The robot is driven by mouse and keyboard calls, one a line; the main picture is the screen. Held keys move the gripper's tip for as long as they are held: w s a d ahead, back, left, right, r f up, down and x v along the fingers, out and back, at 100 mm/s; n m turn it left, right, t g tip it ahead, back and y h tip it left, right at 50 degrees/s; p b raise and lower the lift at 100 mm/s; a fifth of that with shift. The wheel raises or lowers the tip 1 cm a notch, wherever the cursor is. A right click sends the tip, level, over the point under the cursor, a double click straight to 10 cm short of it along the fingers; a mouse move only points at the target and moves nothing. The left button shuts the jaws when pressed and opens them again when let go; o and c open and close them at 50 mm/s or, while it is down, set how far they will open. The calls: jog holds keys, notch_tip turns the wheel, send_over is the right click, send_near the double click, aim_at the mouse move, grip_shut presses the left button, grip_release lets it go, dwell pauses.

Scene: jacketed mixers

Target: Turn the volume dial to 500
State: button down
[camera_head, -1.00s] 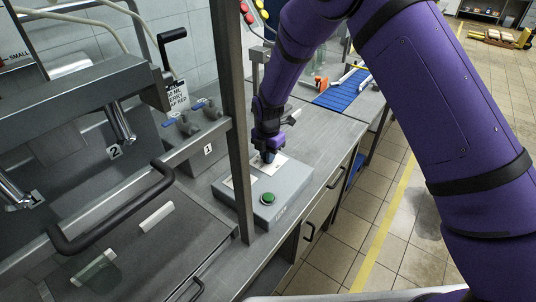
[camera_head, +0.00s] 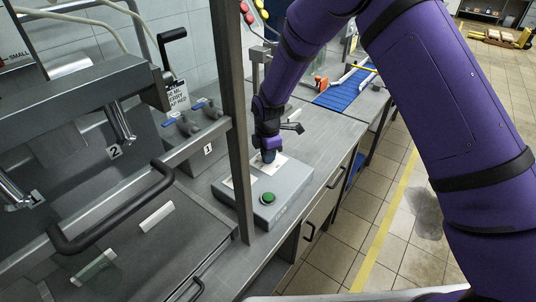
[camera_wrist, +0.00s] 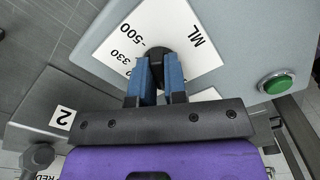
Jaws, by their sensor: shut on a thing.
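The volume dial (camera_wrist: 158,55) is a dark knob on a white scale plate (camera_wrist: 187,22) marked 330, 500 and ML, in the wrist view. My gripper (camera_wrist: 158,72), with blue fingertips, is shut on the dial from above. In the head view my gripper (camera_head: 268,156) points down onto the grey control box (camera_head: 288,193). The dial is hidden by the fingers there. Its pointer cannot be made out in either view.
A green button (camera_head: 267,198) sits on the box near the dial, and also shows in the wrist view (camera_wrist: 277,84). A grey metal post (camera_head: 236,130) stands close left of my gripper. The counter right of the box is clear.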

jog(key=m, duration=1.5)
jog(key=shift+m, duration=0.3)
jog(key=m, duration=0.3)
jog(key=shift+m, duration=0.3)
jog(key=m, duration=0.3)
jog(key=shift+m, duration=0.3)
jog(key=m, duration=0.3)
jog(key=shift+m, duration=2.1)
